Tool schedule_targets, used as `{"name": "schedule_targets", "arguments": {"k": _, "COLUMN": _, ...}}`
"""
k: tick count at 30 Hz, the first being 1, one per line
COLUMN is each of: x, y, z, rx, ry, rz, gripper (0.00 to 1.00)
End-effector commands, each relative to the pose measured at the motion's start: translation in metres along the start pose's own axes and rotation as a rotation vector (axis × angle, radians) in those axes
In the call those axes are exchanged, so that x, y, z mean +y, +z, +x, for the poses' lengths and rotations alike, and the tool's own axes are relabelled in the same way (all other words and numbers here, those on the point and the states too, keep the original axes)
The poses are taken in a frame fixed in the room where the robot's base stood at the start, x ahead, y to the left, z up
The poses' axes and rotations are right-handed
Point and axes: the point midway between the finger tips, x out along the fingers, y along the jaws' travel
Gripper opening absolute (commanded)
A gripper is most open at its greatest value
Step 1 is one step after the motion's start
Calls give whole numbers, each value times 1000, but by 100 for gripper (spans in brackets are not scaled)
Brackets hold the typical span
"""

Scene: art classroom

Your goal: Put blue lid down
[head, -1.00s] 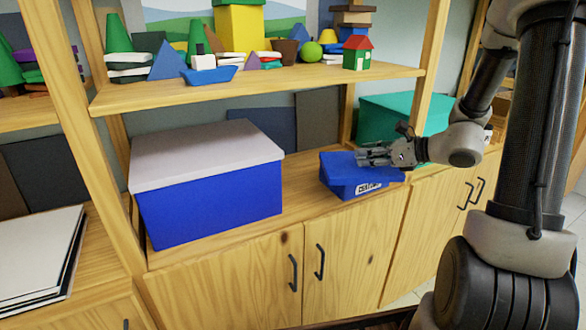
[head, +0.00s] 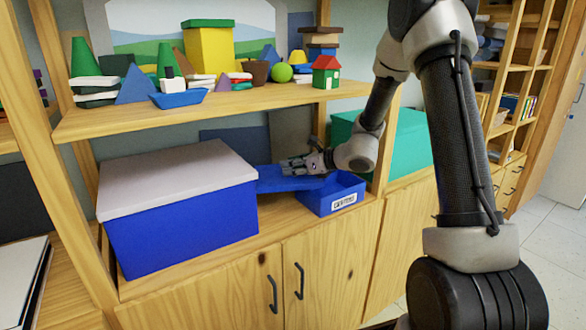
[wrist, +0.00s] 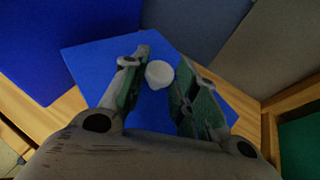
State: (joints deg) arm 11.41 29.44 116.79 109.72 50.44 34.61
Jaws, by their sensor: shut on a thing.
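The blue lid (head: 278,180) is a flat plate with a round white knob (wrist: 160,74), clear in the wrist view, where the lid (wrist: 100,55) spreads below the fingers. My gripper (head: 292,166) has its fingers (wrist: 160,66) on either side of the knob and is shut on the lid. The lid lies level in the gap between the large blue box and the small blue box (head: 345,203), partly overlapping the small box's left side in the picture. The small box has a white label and is open at the top. I cannot tell whether the lid touches the wooden shelf (head: 270,232).
A large blue box with a grey-white lid (head: 180,222) stands close on the left. A teal box (head: 408,145) stands at the right, past the upright post. An upper shelf (head: 230,108) with blocks and toys hangs above. Dark panels (head: 290,132) lean at the back.

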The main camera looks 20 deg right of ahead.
Motion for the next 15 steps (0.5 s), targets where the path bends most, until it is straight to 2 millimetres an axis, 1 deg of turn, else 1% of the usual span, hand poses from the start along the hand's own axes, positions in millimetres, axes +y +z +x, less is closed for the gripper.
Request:
{"name": "schedule_targets", "arguments": {"k": 2, "x": 0, "y": -6, "z": 2, "rx": -2, "ry": 0, "rz": -1, "gripper": 0}}
{"name": "schedule_targets", "arguments": {"k": 8, "x": 0, "y": -5, "z": 2, "rx": -3, "ry": 0, "rz": -2, "gripper": 0}}
{"name": "schedule_targets", "arguments": {"k": 15, "x": 0, "y": -11, "z": 5, "rx": -2, "ry": 0, "rz": -1, "gripper": 0}}
